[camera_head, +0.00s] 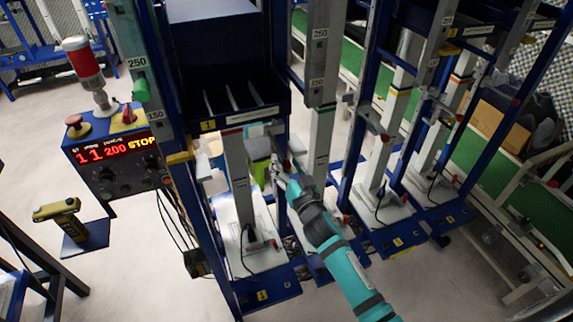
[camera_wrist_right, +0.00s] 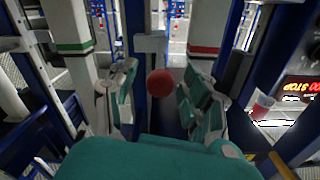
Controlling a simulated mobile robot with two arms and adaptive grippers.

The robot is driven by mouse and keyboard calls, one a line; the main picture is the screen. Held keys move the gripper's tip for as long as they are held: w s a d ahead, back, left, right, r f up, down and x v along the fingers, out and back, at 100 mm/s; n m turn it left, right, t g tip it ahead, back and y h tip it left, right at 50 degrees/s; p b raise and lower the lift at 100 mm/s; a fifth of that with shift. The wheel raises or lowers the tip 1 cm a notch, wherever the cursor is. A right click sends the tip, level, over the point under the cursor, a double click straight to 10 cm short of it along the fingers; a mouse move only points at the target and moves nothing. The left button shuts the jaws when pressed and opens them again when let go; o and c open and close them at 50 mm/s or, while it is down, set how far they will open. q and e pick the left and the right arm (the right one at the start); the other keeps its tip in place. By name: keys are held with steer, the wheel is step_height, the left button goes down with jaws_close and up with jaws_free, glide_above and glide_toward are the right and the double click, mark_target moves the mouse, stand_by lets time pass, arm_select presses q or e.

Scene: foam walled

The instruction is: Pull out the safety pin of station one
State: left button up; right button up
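The red ball knob (camera_wrist_right: 160,82), which looks like the safety pin's head, shows in the right wrist view on the front of a blue post. My right gripper (camera_wrist_right: 158,98) is open, with one teal finger on each side of the knob and gaps visible between. In the head view my right gripper (camera_head: 276,160) is beside the column of station one (camera_head: 240,180), below its blue bin. I cannot make out the knob clearly there. My left gripper is in neither view.
Blue posts and grey columns of more stations (camera_head: 385,150) stand close on the right. A control box (camera_head: 120,158) with a red display and a red lamp (camera_head: 82,62) stands at the left. A green conveyor (camera_head: 480,185) runs behind. Floor is clear at lower left.

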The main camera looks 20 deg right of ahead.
steer(key=shift+s, duration=0.15)
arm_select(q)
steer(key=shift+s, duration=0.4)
arm_select(e)
steer(key=s, duration=1.1)
steer(key=shift+s+d, duration=0.2)
steer(key=shift+s, duration=0.2)
